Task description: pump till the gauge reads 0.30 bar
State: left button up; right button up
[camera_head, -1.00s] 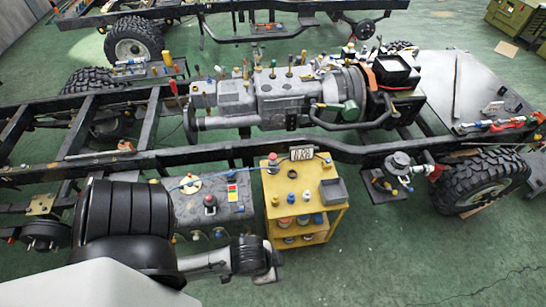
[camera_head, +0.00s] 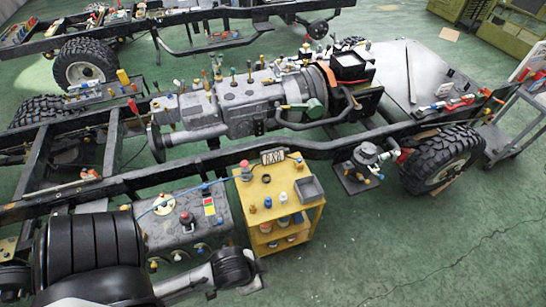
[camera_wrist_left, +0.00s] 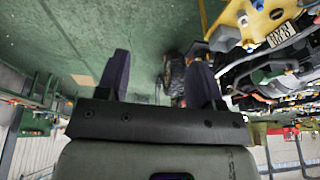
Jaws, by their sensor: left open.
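A small digital gauge (camera_head: 273,156) stands at the back edge of the yellow cart (camera_head: 300,219) in the head view; its digits are too blurred to read surely. It also shows in the left wrist view (camera_wrist_left: 283,35), at the upper right. A red-topped fitting (camera_head: 245,170) stands at the cart's left back corner, with a blue hose (camera_head: 180,196) running left from it. I cannot tell which part is the pump. My left gripper (camera_wrist_left: 160,80) is open and empty, over green floor. In the head view its arm is left of the cart and its fingertips are not clear. My right gripper is not in view.
A chassis frame (camera_head: 330,147) with an engine runs behind the cart. Green floor (camera_head: 390,245) is clear to the cart's right.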

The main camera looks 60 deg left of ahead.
pick_arm(q)
jog(key=shift+d, duration=0.2)
jog(key=c, duration=0.9)
grip_shut()
jog(key=shift+a, duration=0.2)
jog(key=shift+d, duration=0.2)
